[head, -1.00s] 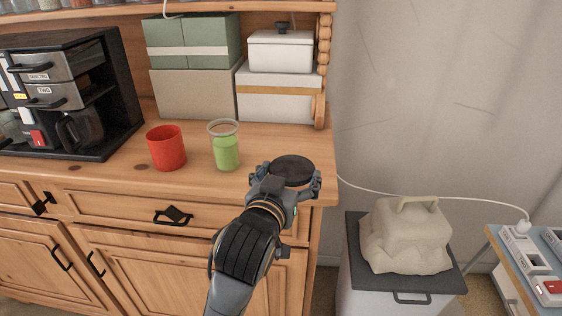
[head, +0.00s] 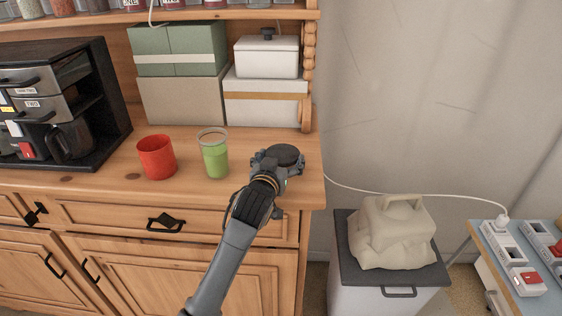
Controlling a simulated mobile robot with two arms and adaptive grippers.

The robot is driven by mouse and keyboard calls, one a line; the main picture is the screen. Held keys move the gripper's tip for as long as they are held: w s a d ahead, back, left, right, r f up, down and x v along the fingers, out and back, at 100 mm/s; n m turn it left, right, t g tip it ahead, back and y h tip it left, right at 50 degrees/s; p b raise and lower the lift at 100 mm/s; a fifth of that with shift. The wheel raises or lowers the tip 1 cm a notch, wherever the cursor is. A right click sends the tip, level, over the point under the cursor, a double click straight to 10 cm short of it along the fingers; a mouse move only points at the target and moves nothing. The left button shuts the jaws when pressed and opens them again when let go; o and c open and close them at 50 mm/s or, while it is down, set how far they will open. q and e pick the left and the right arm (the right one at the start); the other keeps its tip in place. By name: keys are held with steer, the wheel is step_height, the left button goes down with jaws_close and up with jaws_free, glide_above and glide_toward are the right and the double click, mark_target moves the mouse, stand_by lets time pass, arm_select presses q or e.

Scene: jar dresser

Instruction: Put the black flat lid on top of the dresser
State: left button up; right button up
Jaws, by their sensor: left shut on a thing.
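The black flat lid (head: 287,154) is a dark round disc over the right end of the dresser top (head: 105,178). My left gripper (head: 277,160) is shut on the lid, with its fingers around the near side. The lid looks level. I cannot tell whether it touches the wood or is just above it. A green jar (head: 215,157) with a clear upper part stands just left of the lid, apart from it. My right gripper does not show.
A red cup (head: 157,157) stands left of the jar. A black coffee-machine unit (head: 110,100) is at the left. Boxes (head: 180,95) and a white lidded container (head: 267,57) stand behind. A grey bin with a beige bag (head: 392,232) stands on the floor at right.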

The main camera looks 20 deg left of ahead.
arm_select(q)
steer(key=shift+f, duration=0.85)
steer(key=shift+w+f+p, duration=0.1)
steer(key=shift+w+p, duration=0.2)
steer(key=shift+p, duration=0.05)
steer(key=shift+a+f, duration=0.1)
steer(key=shift+f, duration=0.05)
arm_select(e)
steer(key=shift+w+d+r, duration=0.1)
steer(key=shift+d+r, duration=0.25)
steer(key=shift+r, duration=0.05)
arm_select(q)
steer(key=shift+f, duration=0.2)
steer(key=o, duration=1)
steer(key=shift+c, duration=0.2)
steer(key=shift+r, duration=0.1)
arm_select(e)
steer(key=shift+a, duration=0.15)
